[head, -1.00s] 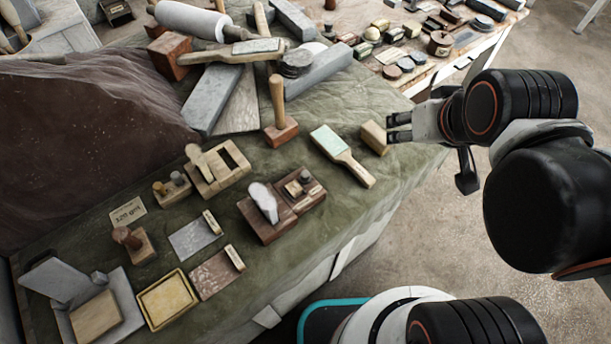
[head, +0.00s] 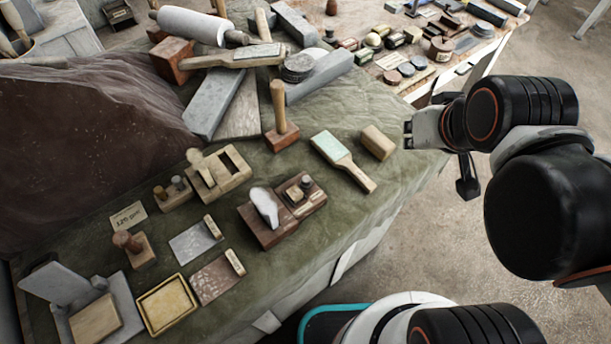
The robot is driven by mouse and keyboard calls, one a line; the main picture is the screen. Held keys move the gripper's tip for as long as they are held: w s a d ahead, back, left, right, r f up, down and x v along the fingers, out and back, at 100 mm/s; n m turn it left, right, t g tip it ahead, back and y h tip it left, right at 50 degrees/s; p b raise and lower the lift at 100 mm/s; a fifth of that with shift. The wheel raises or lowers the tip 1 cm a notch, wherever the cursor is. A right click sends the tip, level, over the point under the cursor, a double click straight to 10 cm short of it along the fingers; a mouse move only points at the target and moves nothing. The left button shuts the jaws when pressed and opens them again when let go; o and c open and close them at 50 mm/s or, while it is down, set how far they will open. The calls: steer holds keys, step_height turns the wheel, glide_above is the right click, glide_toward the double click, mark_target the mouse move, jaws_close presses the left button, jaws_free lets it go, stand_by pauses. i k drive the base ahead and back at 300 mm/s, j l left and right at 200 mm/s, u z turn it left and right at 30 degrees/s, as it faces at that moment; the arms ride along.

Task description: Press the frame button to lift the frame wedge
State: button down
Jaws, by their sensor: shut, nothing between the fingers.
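A pale wooden frame (head: 233,190) with a square opening lies on the green cloth left of centre. A pale wedge-like piece (head: 198,161) rests at its left side. Just left of the frame is a small wooden block (head: 174,204) with two knobs, one tan (head: 159,192) and one grey (head: 178,183). I cannot tell which knob is the frame button. A dark wooden base (head: 272,233) to the right carries a whitish piece (head: 264,205) and a dark round knob (head: 306,182). My gripper (head: 408,136) is shut and empty, at the bench's right edge, far right of the frame.
A pale wooden block (head: 377,143) sits just left of my gripper, with a green-faced paddle (head: 334,149) beside it. An upright wooden-handled tool (head: 281,115) stands farther left. A large dark stone (head: 85,150) fills the left. Open floor lies to the right.

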mark_target(306, 179)
steer(key=u, duration=2.25)
steer(key=k+j, duration=0.2)
steer(key=k, duration=0.25)
steer(key=k+j, duration=0.2)
steer(key=k, duration=0.25)
